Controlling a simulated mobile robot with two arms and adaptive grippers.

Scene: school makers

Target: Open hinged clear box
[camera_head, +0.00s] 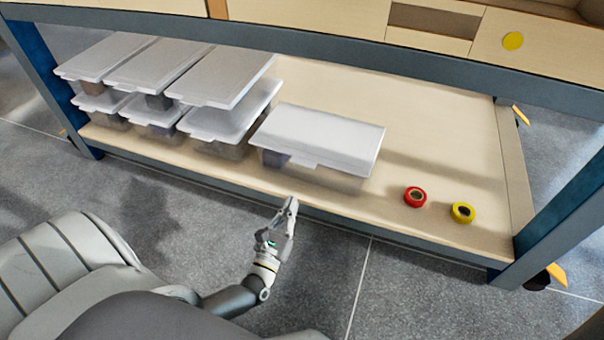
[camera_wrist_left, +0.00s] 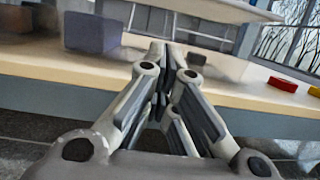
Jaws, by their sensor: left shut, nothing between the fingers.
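The hinged clear box (camera_head: 318,138) stands on the lower shelf (camera_head: 420,130), to the right of the other boxes. Its pale lid lies over it and looks closed, with a small tab at the front edge. Dark contents show through its clear wall. My left gripper (camera_head: 292,202) is shut and empty, in front of the shelf edge and just below the box front, apart from it. In the left wrist view the shut fingers (camera_wrist_left: 168,50) point at the shelf, with the lid's underside (camera_wrist_left: 210,10) above. My right gripper is not in view.
Several similar lidded boxes (camera_head: 190,68) are stacked at the left of the shelf. A red tape roll (camera_head: 415,197) and a yellow tape roll (camera_head: 462,212) lie at the right. The upper shelf edge (camera_head: 330,52) runs above. Blue posts (camera_head: 560,205) stand at the sides.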

